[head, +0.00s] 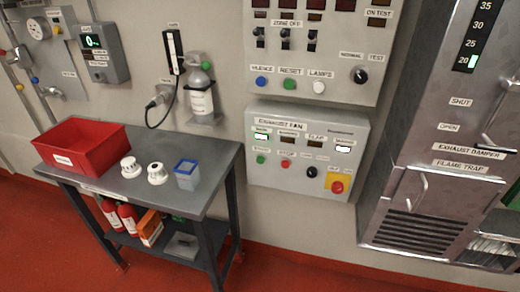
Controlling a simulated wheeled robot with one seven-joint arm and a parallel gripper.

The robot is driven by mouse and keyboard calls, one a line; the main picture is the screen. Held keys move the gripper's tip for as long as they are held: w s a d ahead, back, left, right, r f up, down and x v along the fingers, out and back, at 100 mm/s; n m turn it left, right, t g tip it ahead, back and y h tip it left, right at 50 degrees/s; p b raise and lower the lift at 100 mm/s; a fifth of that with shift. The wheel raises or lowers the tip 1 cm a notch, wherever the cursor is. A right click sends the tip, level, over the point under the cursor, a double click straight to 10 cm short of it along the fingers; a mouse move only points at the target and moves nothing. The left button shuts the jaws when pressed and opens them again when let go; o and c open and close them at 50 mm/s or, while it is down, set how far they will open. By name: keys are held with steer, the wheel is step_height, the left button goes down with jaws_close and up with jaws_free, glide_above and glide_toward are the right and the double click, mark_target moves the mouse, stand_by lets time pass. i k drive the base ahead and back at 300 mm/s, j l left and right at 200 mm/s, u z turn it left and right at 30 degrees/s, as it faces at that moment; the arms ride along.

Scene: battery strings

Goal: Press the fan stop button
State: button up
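The exhaust fan panel (302,178) is a light grey box on the wall, right of the table and below a larger control panel. Its lower row has a green button (261,159) at the left, then a small red button (285,164) with a small label above it that appears to read STOP. Right of these are a black knob (311,172) and a larger red button (337,187) on a yellow plate. Small indicator windows sit above; the far left and far right ones are lit. My gripper is not in view, and nothing covers the buttons.
A metal cabinet (430,200) stands right. Red floor is clear below the panel.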

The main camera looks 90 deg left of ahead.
mark_target(285, 164)
steer(key=u, duration=2.6)
